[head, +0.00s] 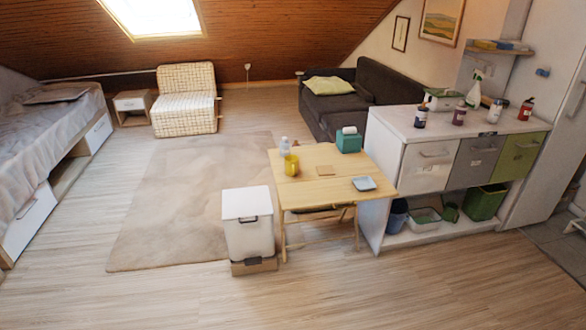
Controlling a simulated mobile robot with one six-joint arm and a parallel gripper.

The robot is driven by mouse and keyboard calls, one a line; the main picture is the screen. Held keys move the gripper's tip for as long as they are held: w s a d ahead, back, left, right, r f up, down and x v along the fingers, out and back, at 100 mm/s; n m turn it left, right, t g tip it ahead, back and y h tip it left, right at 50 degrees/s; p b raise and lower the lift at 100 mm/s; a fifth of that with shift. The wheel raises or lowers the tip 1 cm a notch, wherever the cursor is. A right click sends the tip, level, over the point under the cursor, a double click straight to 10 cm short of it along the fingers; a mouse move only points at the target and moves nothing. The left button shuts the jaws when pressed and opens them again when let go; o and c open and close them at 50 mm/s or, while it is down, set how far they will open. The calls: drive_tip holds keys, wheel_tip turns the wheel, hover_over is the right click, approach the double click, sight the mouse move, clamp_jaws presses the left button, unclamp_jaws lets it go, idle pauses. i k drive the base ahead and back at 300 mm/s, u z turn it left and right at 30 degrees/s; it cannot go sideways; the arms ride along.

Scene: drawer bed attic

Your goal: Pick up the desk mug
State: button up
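A yellow mug (292,166) stands upright near the back left of the small wooden table (318,188) in the head view. It is the only mug I can make out on the table. A clear bottle (285,147) stands just behind it and partly overlaps it in the picture. My gripper is not in view.
A teal tissue box (348,142), a brown square (297,188) and a blue-grey dish (364,184) are also on the table. A white lidded bin (247,223) stands at its left. A white cabinet (409,165) adjoins its right. The front floor is clear.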

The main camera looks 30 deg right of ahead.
sight(291, 160)
drive_tip(key=i, duration=0.95)
